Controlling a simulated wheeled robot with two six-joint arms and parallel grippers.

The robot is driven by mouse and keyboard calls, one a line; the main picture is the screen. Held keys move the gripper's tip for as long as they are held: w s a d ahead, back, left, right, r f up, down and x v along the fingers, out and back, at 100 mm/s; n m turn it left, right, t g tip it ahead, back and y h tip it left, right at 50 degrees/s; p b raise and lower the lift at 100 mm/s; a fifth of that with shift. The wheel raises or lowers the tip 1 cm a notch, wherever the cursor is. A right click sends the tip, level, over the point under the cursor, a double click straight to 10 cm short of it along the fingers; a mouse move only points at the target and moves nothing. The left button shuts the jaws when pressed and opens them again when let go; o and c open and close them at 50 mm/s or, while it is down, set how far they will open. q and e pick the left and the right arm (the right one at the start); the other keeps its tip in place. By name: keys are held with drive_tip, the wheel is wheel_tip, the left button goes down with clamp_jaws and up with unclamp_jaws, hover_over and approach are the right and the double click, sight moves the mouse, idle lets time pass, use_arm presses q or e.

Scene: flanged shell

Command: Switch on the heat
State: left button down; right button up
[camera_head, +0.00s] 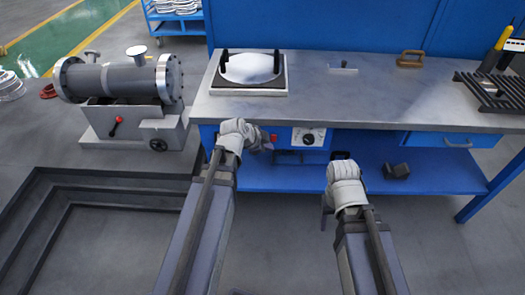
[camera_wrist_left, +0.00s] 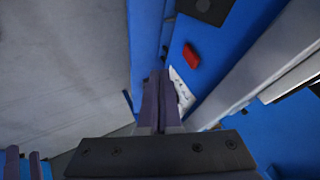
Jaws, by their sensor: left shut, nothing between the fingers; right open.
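A dial (camera_head: 309,137) on a white plate sits on the blue front of the workbench, below its top. A small red switch (camera_head: 274,137) is to the left of the dial; a red block, seemingly this switch, shows in the left wrist view (camera_wrist_left: 191,55). My left gripper (camera_head: 264,141) is shut and empty, close to the red switch; I cannot tell whether it touches. In the left wrist view its fingers (camera_wrist_left: 160,82) are together and partly cover a white plate (camera_wrist_left: 181,92). My right gripper (camera_head: 341,156) is open and empty, below and right of the dial.
On the grey benchtop (camera_head: 380,100) are a white domed piece (camera_head: 250,68) on a dark-edged plate with two black posts, a brown handle (camera_head: 410,59) and a black rack (camera_head: 490,92). A flanged shell (camera_head: 120,79) rests on a stand at left. A dark block (camera_head: 396,171) lies on the blue lower shelf (camera_head: 435,172).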

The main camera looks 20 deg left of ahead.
sight(274, 136)
use_arm(q)
drive_tip(key=w, duration=0.5)
drive_tip(key=shift+a+f, duration=0.3)
drive_tip(key=shift+f, duration=0.05)
use_arm(e)
drive_tip(key=shift+f, duration=0.35)
use_arm(q)
drive_tip(key=shift+w+a+r+g+p, duration=0.15)
drive_tip(key=shift+w+r+g+p, duration=0.3)
drive_tip(key=shift+p, duration=0.4)
drive_tip(key=shift+w+p, duration=0.25)
drive_tip(key=shift+p, duration=0.05)
drive_tip(key=shift+s+f, duration=0.25)
use_arm(e)
drive_tip(key=shift+r, duration=0.75)
use_arm(q)
drive_tip(key=shift+r, duration=0.15)
use_arm(e)
drive_tip(key=shift+r, duration=0.1)
